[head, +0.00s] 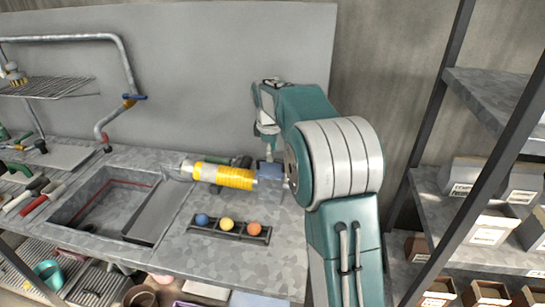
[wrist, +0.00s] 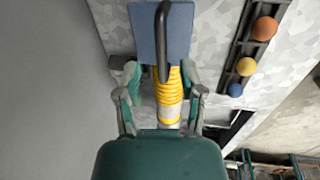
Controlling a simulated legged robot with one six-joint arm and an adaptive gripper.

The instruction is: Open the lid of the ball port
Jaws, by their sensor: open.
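The lid of the ball port appears to be a blue-grey square plate (wrist: 178,30) with a black bar handle (wrist: 162,40), at the top middle of the wrist view. In the head view a small blue-grey piece, probably the same plate (head: 269,170), shows at the right end of the yellow ribbed tube. My gripper (wrist: 162,76) is open, with one finger on each side of the handle's lower end and the tube. I cannot tell whether the fingers touch anything. In the head view my arm hides much of this area.
The yellow ribbed tube (head: 225,176) lies along the back of the counter. A black rack (head: 210,230) holds a blue, a yellow and an orange ball in front. A sink (head: 105,206) is at left, and shelves with boxes (head: 490,226) stand at right. The front counter is clear.

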